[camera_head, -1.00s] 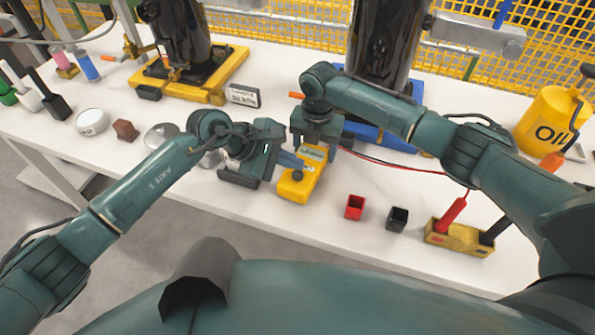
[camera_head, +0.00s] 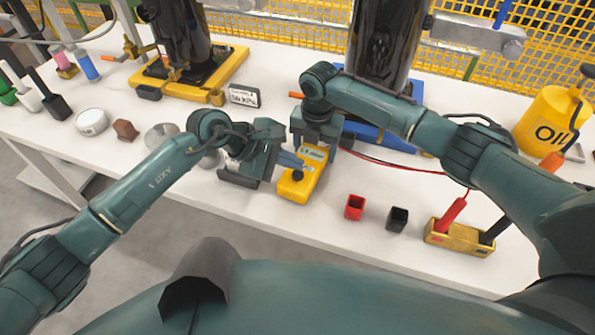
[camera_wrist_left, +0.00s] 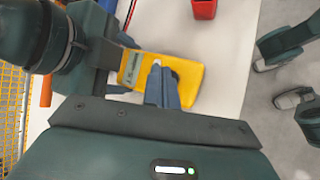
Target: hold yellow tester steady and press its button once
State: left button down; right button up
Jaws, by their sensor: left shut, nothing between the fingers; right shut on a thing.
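The yellow tester (camera_head: 303,186) lies on the white table near its front edge, between my two grippers. Its grey-blue face panel shows at its far end, and in the left wrist view the tester (camera_wrist_left: 187,84) fills the middle. My right gripper (camera_head: 318,143) is shut on the tester's far end. My left gripper (camera_head: 298,164) is shut and empty, with its fingertips over the tester's face from the left. In the left wrist view the fingertips (camera_wrist_left: 157,72) overlap the tester's middle. They hide the button area, and I cannot tell whether they touch it.
A red cup (camera_head: 355,207) and a black cup (camera_head: 397,219) stand right of the tester. A yellow holder (camera_head: 452,238) with red and black probes is farther right, with a cable running behind. A yellow oil can (camera_head: 550,122) stands at the far right.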

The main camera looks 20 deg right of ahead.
aim_at(292, 178)
pick_arm(q)
jog(key=shift+f, duration=0.1)
dwell(0.5)
jog(key=shift+f, duration=0.35)
jog(key=shift+f, duration=0.6)
dwell(0.8)
jog(key=shift+r, duration=1)
jog(key=shift+r, duration=2.55)
pick_arm(e)
jog(key=o, duration=1.3)
